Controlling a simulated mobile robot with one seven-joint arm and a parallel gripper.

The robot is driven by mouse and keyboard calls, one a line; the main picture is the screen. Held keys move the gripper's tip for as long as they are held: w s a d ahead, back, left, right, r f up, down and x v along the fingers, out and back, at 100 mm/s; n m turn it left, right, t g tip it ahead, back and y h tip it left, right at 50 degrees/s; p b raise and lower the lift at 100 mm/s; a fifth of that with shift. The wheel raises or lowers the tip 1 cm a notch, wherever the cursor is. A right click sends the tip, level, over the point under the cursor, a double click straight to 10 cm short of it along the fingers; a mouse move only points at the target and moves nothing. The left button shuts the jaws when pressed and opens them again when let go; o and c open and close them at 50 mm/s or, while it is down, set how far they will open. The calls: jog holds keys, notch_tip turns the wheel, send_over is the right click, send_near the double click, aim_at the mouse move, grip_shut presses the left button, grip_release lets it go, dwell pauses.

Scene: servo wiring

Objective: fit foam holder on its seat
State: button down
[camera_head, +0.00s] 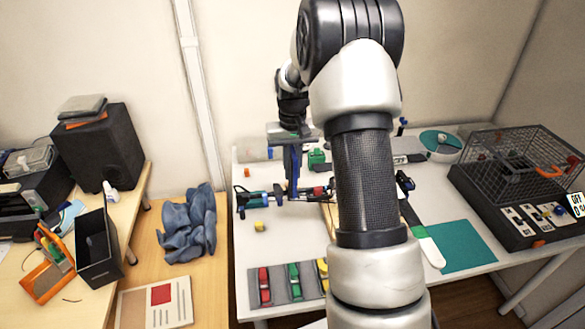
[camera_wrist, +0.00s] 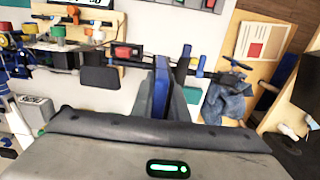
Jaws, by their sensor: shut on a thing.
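My gripper (camera_head: 292,182) reaches down over the left part of the white table, its slim blue-and-grey fingers close together. In the wrist view its fingers (camera_wrist: 168,82) point away from the camera and are shut on the foam holder, which they mostly hide. A long dark rod assembly (camera_head: 262,198) with red and teal parts runs crosswise at the fingertips; it also shows in the wrist view (camera_wrist: 207,74). I cannot tell whether the fingers touch this assembly. A dark rounded pad (camera_wrist: 100,79) appears left of the fingers. The holder's seat cannot be made out clearly.
A yellow block (camera_head: 259,226) lies in front of the rod. A grey tray (camera_head: 283,289) with red, green and yellow pieces is at the front edge. A green mat (camera_head: 456,247) and wire cage (camera_head: 520,160) are at right. Blue cloth (camera_head: 188,228) lies on the left wooden table.

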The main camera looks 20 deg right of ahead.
jog(key=shift+f+b, duration=0.3)
jog(key=shift+f, duration=0.25)
jog(key=c, duration=1.6)
grip_release()
jog(key=shift+c, duration=0.2)
